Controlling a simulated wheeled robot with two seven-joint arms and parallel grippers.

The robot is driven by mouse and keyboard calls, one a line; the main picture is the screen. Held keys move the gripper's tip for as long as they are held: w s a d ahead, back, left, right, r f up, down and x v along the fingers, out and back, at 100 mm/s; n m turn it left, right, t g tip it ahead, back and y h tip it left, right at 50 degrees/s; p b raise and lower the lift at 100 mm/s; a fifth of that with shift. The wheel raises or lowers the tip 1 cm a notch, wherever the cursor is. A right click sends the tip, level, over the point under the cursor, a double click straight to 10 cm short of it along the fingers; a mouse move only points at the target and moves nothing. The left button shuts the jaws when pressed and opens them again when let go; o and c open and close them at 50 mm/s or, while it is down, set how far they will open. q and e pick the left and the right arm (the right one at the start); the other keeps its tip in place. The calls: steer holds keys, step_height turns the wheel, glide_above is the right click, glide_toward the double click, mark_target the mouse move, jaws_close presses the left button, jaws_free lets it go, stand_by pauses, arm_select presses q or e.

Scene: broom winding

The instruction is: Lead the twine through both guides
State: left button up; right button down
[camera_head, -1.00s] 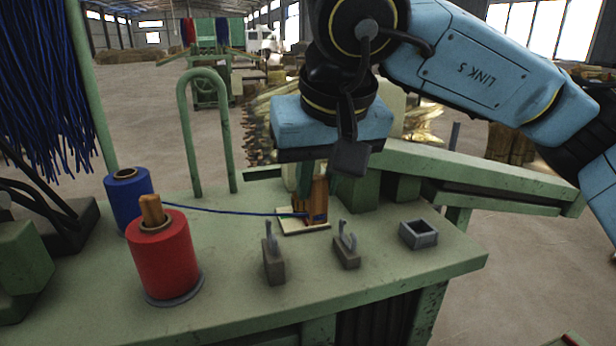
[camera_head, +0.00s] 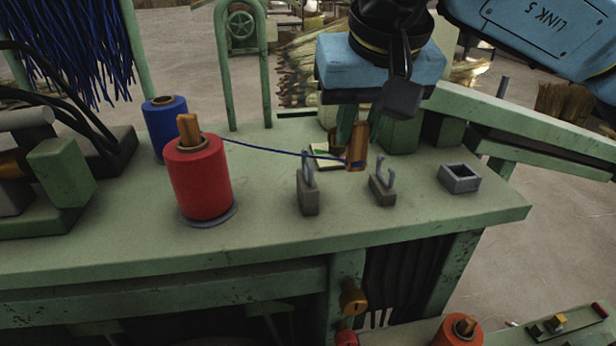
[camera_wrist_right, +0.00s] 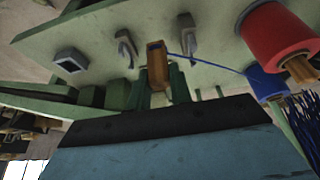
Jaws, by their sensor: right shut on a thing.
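My right gripper (camera_head: 357,134) is shut on a wooden block (camera_head: 355,158) with the end of the blue twine (camera_head: 262,148) on it. The twine runs from the blue spool (camera_head: 165,125) past the left hook guide (camera_head: 307,195) to the block. I cannot tell whether it lies inside that hook. The block is behind the gap between the left guide and the right hook guide (camera_head: 382,190). In the right wrist view the block (camera_wrist_right: 157,68) also shows between the guides. The right guide has no twine in it. My left gripper is out of view.
A red spool (camera_head: 197,180) stands in front of the blue one. A square grey socket (camera_head: 459,180) sits right of the guides. A small light pad (camera_head: 322,160) lies behind the left guide. The bench front (camera_head: 270,240) is clear.

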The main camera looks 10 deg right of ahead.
steer(key=shift+f+b, duration=0.6)
steer(key=shift+f, duration=0.35)
steer(key=shift+r+p, duration=0.85)
steer(key=shift+r, duration=0.4)
steer(key=shift+f, duration=0.1)
steer(key=w+d, duration=0.2)
steer(key=d, duration=0.4)
steer(key=w+d, duration=0.3)
steer(key=d, duration=0.4)
steer(key=shift+d, duration=0.3)
steer(key=shift+f+b, duration=0.15)
steer(key=shift+b, duration=0.15)
step_height(320, 180, down, 4)
steer(key=b, duration=0.3)
steer(key=shift+f, duration=0.2)
